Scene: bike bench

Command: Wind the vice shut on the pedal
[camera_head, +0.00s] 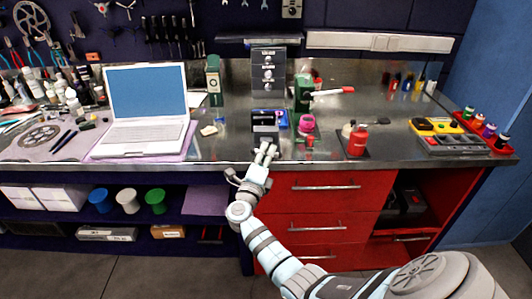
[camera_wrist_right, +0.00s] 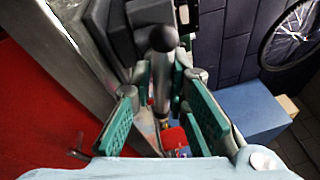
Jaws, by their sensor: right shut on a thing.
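The dark vice (camera_head: 265,119) stands at the front edge of the metal bench, near the middle in the head view. In the right wrist view it shows as a dark block (camera_wrist_right: 120,35) at the top. My right gripper (camera_head: 266,152) is just in front of the vice, at the bench edge. Its green pads are shut on the vice handle, a metal bar whose dark ball end (camera_wrist_right: 164,38) shows between the fingers. The fingers hide part of the bar. I cannot make out the pedal. My left gripper is not in view.
A laptop (camera_head: 147,104) stands left of the vice. A pink tub (camera_head: 306,123) and a red bottle (camera_head: 358,140) stand to its right. A blue tray (camera_head: 284,118) lies close beside it. Red drawers (camera_head: 325,189) are below the bench edge.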

